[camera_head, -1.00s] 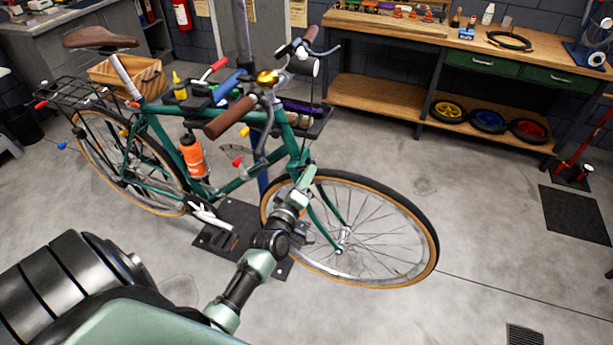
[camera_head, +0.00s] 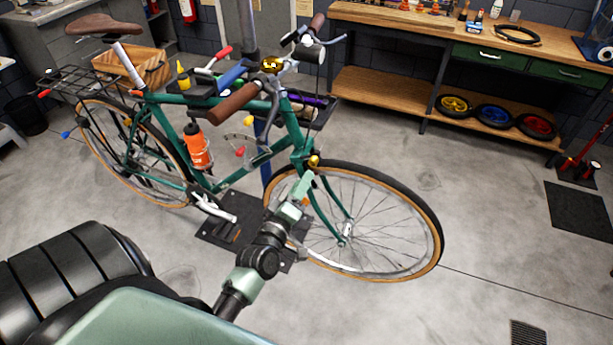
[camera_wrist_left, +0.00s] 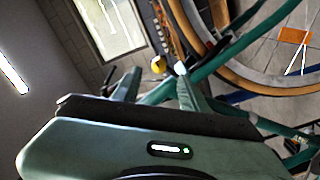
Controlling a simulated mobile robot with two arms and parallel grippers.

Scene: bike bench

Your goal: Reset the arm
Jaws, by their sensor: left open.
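My left gripper (camera_head: 303,186) is in front of the green bike's (camera_head: 173,100) fork, near the top of the front wheel (camera_head: 400,205). A small yellow part (camera_head: 314,161) sits on the bike just above the gripper; a yellow round part (camera_wrist_left: 157,64) shows beyond the fingers in the wrist view. I cannot tell whether the fingers touch the bike. My right gripper is not in view.
The bike is at a stand with a dark base plate (camera_head: 232,225). An orange bottle (camera_head: 197,148) is on its frame. A wooden workbench (camera_head: 395,24) stands at the back, with small wheels (camera_head: 494,116) on its lower shelf.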

